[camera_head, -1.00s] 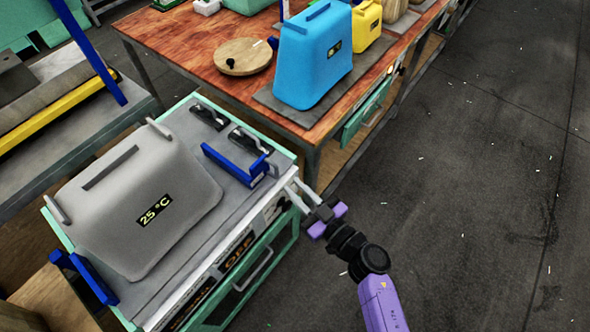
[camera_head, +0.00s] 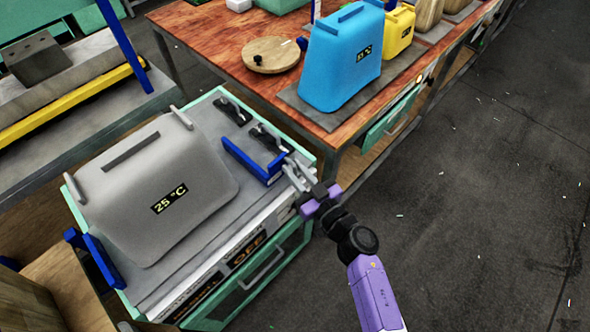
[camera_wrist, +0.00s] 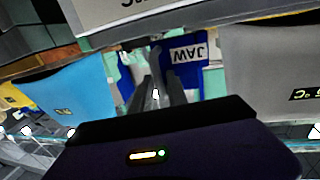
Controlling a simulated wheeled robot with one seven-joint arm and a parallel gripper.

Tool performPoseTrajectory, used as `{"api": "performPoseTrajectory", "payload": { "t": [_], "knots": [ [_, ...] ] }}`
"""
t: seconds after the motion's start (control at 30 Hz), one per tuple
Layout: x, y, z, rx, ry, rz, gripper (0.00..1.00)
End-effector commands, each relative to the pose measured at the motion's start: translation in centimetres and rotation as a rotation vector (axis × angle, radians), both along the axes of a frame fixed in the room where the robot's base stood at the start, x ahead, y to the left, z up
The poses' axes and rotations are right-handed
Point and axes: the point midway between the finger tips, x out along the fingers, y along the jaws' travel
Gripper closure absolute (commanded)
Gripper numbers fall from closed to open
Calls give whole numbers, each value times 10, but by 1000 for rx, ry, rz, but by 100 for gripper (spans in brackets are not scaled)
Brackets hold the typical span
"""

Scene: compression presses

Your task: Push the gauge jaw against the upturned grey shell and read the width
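The upturned grey shell (camera_head: 150,180) sits on the grey bench top (camera_head: 235,210), its face label reading 25 °C. The blue gauge jaw (camera_head: 248,163) stands to its right, with a visible gap between them. Another blue jaw (camera_head: 100,262) stands at the shell's left end. My gripper (camera_head: 293,168) is at the right end of the gauge jaw, by its grey handle, with its two fingers apart. In the wrist view the jaw (camera_wrist: 187,55) shows an upside-down JAW label just beyond my fingers (camera_wrist: 162,88). I cannot tell whether the fingers touch the handle.
A wooden table (camera_head: 215,45) behind holds a blue shell (camera_head: 340,65), a yellow shell (camera_head: 398,33) and a round wooden board (camera_head: 271,55). Dark clips (camera_head: 233,110) lie on the bench behind the jaw. An OFF panel is on the bench front. Open floor (camera_head: 480,200) lies right.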

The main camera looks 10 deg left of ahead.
Motion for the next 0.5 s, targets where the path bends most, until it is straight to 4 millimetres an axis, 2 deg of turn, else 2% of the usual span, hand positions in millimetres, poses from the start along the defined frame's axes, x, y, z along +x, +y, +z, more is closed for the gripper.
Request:
{"api": "performPoseTrajectory", "payload": {
  "t": [0.07,0.2,0.4,0.5],
  "knots": [
    [0,0,0,0,0,0,81],
    [0,0,0,0,0,0,100],
    [-1,1,0,0,0,1,100],
    [-12,9,2,2,1,4,100]
  ]
}}
